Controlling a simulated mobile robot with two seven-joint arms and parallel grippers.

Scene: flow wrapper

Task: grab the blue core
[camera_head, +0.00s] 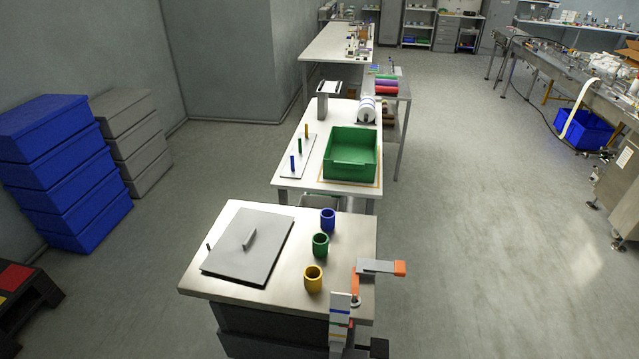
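A blue hollow cylinder (328,219), which looks like the blue core, stands upright near the back right of the near steel-topped table (215,232). A green cylinder (320,245) and a yellow cylinder (313,279) of similar shape stand in front of it in a loose row. The three stand apart from each other. Neither my left nor my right gripper is in view.
A grey plate with a handle (247,247) lies left of the cylinders. A grey and orange fixture (382,267) sticks out at the table's right edge. A green bin (351,154) and a board with coloured pegs (299,155) are on the table behind. Floor to the right is clear.

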